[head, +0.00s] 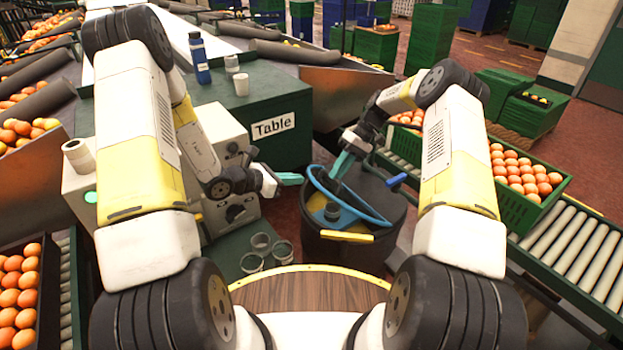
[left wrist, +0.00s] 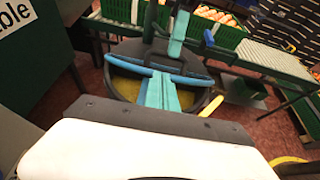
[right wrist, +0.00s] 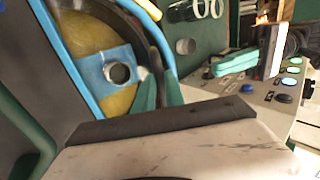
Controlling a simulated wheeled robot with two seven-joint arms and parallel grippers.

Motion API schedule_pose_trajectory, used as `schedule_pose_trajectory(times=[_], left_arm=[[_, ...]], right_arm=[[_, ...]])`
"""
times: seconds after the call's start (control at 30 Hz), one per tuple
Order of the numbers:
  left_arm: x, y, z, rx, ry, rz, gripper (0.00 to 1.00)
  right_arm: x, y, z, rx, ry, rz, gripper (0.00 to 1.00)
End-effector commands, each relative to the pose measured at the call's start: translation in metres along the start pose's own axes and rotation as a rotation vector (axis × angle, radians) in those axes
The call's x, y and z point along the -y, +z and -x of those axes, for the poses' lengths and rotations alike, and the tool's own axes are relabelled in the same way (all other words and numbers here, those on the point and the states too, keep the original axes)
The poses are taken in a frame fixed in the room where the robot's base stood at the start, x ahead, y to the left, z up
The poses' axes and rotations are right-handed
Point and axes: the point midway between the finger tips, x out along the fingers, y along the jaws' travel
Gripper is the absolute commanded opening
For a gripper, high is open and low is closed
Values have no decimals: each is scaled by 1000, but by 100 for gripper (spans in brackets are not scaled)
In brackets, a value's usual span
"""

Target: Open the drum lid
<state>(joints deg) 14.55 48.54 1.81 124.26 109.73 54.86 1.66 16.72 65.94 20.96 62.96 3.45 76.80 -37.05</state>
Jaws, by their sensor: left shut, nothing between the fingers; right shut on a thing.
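The dark drum (head: 318,244) stands in front of me, right of the table. Its lid, with a blue rim (head: 370,214), is partly raised and tilted; the blue rim also shows in the left wrist view (left wrist: 130,66). Through the gap I see a yellow inside and a blue piece with a round opening (right wrist: 105,72). My right gripper (head: 340,168) is shut on a dark edge that looks like the lid's, though the exact contact is partly hidden. My left gripper (head: 290,179) is shut and empty, left of the drum, apart from the lid.
A green table (head: 262,100) with a bottle (head: 199,58) and cup stands behind left. A control box (head: 235,205) sits left of the drum, with several grey cups (head: 262,242) in front.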

Motion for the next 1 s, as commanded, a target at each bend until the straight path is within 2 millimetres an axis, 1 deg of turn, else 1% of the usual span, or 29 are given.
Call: schedule_pose_trajectory(times=[0.03,0.17,0.4,0.5,0.7,1.0], left_arm=[[1,-1,-6,0,-3,2,0],[2,-1,-26,-1,-4,1,0],[2,0,-70,0,-3,0,0],[1,0,-83,-1,-3,-1,0],[1,0,-96,0,-2,-1,0],[1,0,-96,0,-2,-1,0]], right_arm=[[-10,3,1,-4,18,-9,0],[-10,3,1,-4,18,-9,0],[-10,3,1,-4,18,-9,0],[-10,3,1,-4,18,-9,0],[-10,3,1,-4,18,-9,0],[-10,3,1,-4,18,-9,0]])
